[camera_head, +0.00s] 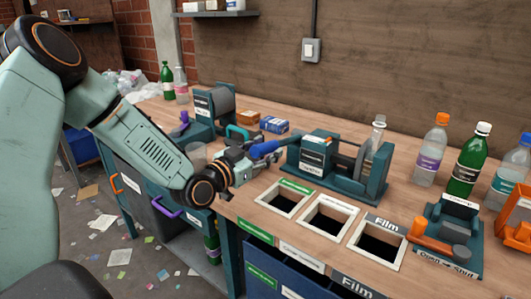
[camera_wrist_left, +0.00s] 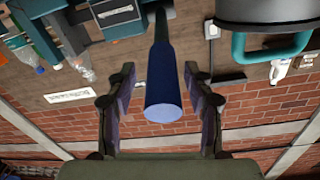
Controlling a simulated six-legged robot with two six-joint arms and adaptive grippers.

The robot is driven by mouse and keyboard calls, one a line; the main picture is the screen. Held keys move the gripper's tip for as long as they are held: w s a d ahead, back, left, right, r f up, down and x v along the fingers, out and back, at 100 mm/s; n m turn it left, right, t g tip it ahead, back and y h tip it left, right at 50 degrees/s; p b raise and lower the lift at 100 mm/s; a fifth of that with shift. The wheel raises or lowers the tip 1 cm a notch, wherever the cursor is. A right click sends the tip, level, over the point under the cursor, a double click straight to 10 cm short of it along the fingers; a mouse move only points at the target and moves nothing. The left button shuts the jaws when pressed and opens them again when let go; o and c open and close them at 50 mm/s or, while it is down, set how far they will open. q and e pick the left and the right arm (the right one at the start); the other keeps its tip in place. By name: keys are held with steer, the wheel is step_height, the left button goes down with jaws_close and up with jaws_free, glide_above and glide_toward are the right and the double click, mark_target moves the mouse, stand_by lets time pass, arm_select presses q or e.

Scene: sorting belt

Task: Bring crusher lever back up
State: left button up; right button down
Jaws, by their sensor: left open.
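The crusher (camera_head: 350,187) is a teal and grey machine on the wooden bench in the head view. Its lever has a blue handle (camera_head: 265,148) that sticks out to the left, low and roughly level. In the left wrist view the blue handle (camera_wrist_left: 163,85) points toward the camera, between the two fingers. My left gripper (camera_head: 246,162) is at the handle's end, and its fingers (camera_wrist_left: 158,76) are open on both sides of it, with gaps visible. The gripper partly hides the handle's end in the head view. My right gripper is not in view.
Square openings with white frames (camera_head: 288,211) lie in front of the crusher. Another teal machine (camera_head: 197,128) stands behind my left arm. A green-handled item (camera_head: 238,132) and small boxes (camera_head: 273,125) are near the lever. Bottles (camera_head: 432,150) and an orange-handled device (camera_head: 448,232) stand at right.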

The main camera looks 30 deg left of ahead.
arm_select(q)
steer(key=shift+w, duration=0.2)
steer(key=shift+s+a, duration=0.1)
steer(key=shift+a, duration=0.1)
steer(key=shift+d, duration=0.1)
steer(key=shift+d, duration=0.1)
steer(key=c, duration=0.6)
jaws_close()
